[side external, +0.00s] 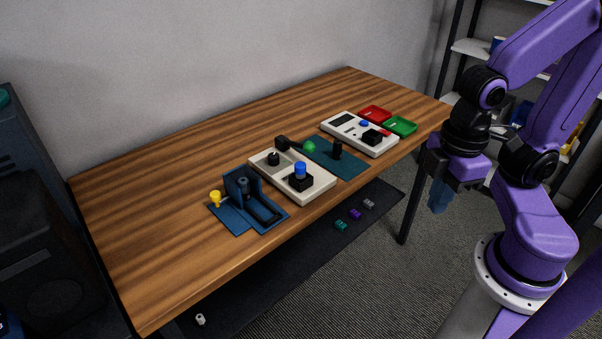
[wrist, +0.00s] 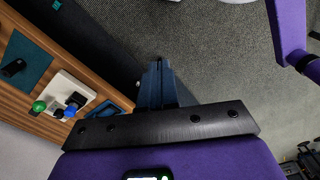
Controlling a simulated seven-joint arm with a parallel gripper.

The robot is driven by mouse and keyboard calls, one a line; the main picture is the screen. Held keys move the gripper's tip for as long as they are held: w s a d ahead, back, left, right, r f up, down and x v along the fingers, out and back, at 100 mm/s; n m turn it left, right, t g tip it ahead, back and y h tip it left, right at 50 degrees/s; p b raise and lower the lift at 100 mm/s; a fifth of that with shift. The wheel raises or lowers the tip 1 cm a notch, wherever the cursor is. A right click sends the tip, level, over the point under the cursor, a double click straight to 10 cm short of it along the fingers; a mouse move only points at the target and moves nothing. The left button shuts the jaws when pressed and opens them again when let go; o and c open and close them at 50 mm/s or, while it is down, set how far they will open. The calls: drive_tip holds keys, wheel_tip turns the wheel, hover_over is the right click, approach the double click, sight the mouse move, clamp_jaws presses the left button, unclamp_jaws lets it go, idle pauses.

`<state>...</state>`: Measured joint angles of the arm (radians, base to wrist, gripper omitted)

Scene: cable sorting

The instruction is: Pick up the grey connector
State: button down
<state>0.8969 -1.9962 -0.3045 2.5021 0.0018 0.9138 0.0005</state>
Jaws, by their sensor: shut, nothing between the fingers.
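A small grey connector (side external: 369,203) lies on a long dark mat (side external: 300,262) below the front edge of the table in the side external view. My gripper (side external: 437,208) hangs to the right of it and apart from it, with its blue fingers pointing down. In the wrist view the fingers (wrist: 158,66) are together with nothing between them, above the grey carpet. A small pale spot beside the fingers in the wrist view is too small to identify.
A purple connector (side external: 355,214) and a teal connector (side external: 341,225) lie in a row with the grey one. A small white piece (side external: 200,319) lies at the mat's near end. The wooden table (side external: 170,200) carries control boxes, a blue stand and red and green trays.

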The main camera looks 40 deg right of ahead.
drive_tip(key=c, duration=0.8)
unclamp_jaws()
drive_tip(key=shift+o, duration=0.2)
